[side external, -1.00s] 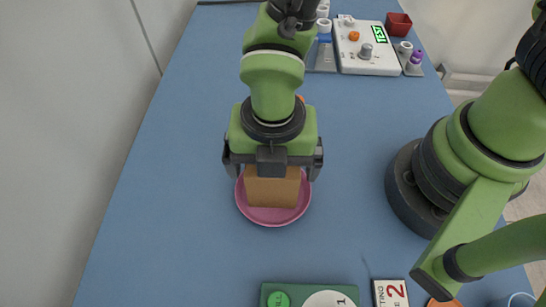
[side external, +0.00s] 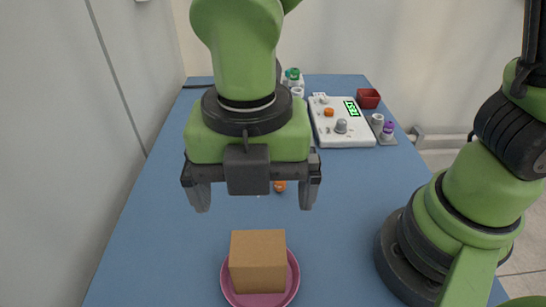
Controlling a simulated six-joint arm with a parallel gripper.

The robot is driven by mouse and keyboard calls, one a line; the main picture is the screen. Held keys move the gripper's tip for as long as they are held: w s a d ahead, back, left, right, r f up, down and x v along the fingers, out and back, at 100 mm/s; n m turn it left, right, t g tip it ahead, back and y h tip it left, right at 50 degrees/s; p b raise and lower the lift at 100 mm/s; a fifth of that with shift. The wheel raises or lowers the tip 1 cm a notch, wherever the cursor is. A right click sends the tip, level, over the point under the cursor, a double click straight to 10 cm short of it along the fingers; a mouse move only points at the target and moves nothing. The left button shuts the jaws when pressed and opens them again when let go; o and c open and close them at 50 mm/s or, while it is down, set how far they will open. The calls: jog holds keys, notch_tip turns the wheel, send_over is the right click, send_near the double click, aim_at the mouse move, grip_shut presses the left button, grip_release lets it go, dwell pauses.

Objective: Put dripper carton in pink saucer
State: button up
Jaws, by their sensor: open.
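The dripper carton (side external: 258,262), a plain brown box, sits upright in the pink saucer (side external: 292,279) at the bottom middle of the side external view. The saucer's rim shows around the carton. My gripper (side external: 252,200) is open and empty, raised above and apart from the carton. Its two fingers point down with a wide gap between them.
A white device with a green display (side external: 343,122) stands at the back right of the blue table (side external: 160,205). A red container (side external: 368,98) and a purple-topped bottle (side external: 388,130) are near it. A small orange thing (side external: 280,186) lies behind my gripper. The table's left side is clear.

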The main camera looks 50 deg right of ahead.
jog(key=s+d+r+m+t, duration=0.1)
jog(key=d+r+m, duration=0.3)
jog(key=m, duration=0.6)
jog(key=s+d+r+m+t+y, duration=0.1)
jog(key=s+d+r+m+t, duration=0.1)
jog(key=d+m, duration=0.6)
jog(key=s+d+r+m+t+y, duration=0.1)
jog(key=d+r+m+t, duration=0.3)
jog(key=m, duration=0.9)
notch_tip(320, 180, up, 2)
jog(key=shift+s+d+r, duration=0.1)
jog(key=shift+s+d, duration=0.3)
jog(key=shift+d, duration=0.5)
